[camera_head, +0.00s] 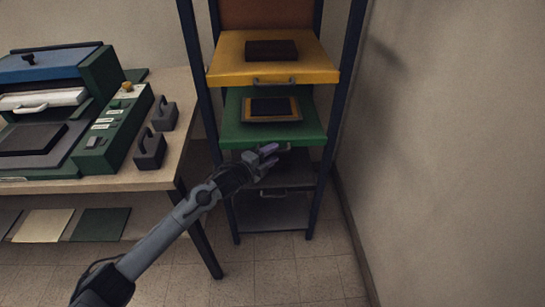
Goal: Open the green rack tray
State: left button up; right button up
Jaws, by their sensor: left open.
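The green rack tray (232,133) is the second visible level of the dark blue metal rack, below a yellow tray. A dark block on a small tan-edged board (270,108) lies on it. My left gripper (273,152) is open at the green tray's front edge, about the middle, where it covers most of the tray's handle. Only a bit of the handle (287,149) seems to show at the right of the fingers. I cannot tell whether the fingers touch it. My right gripper is out of view.
The yellow tray (225,71) with its handle and a dark block is just above. Grey trays (273,212) are lower in the rack. A wooden table (110,180) with a green press machine (110,130) stands at left. A bare wall (440,150) is close at right.

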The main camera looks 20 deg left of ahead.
pick_arm(q)
jog(key=shift+w+d, duration=0.2)
jog(key=shift+w, duration=0.2)
grip_shut()
